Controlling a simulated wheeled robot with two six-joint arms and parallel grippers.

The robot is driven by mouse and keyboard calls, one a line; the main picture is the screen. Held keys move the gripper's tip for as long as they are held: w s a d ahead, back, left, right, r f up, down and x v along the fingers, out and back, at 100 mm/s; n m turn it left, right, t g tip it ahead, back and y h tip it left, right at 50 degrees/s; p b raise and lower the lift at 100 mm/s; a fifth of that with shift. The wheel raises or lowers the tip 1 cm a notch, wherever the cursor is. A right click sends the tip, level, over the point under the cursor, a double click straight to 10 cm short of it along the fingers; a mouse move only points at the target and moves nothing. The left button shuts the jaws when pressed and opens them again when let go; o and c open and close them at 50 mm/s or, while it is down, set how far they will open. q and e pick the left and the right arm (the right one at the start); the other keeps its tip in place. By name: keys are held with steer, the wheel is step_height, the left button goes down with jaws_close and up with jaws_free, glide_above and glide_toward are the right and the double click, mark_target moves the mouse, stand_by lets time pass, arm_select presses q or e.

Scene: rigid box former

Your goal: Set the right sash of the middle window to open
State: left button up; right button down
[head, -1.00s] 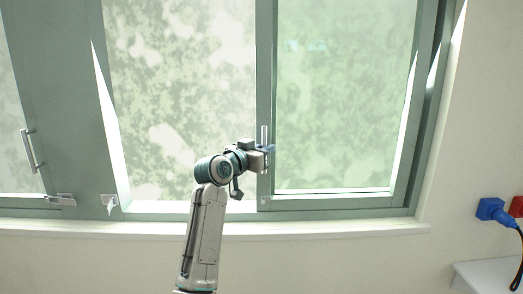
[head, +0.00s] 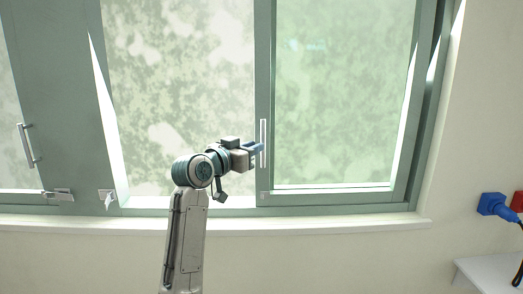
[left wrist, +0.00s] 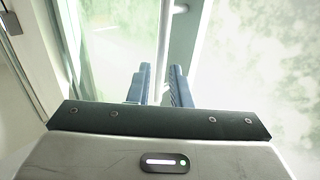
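The sash with green-tinted glass (head: 335,95) fills the right half of the middle window. Its left upright (head: 263,60) stands near the middle of the frame and carries a vertical bar handle (head: 263,143). The area to its left (head: 180,100) looks paler and untinted. My left gripper (head: 258,153) is at the handle's lower half, coming from the left. In the left wrist view the fingers (left wrist: 159,88) are apart, and the handle bar (left wrist: 163,45) runs up between them, closer to the right finger. Contact cannot be told. My right gripper is not in view.
A sill (head: 330,221) runs below the window. A wide post (head: 60,100) on the left separates another window with its own handle (head: 27,145). A blue plug (head: 492,205) and white ledge (head: 490,270) are at the right.

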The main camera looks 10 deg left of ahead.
arm_select(q)
steer(key=b+v, duration=0.1)
steer(key=v, duration=0.4)
steer(key=shift+s, duration=0.1)
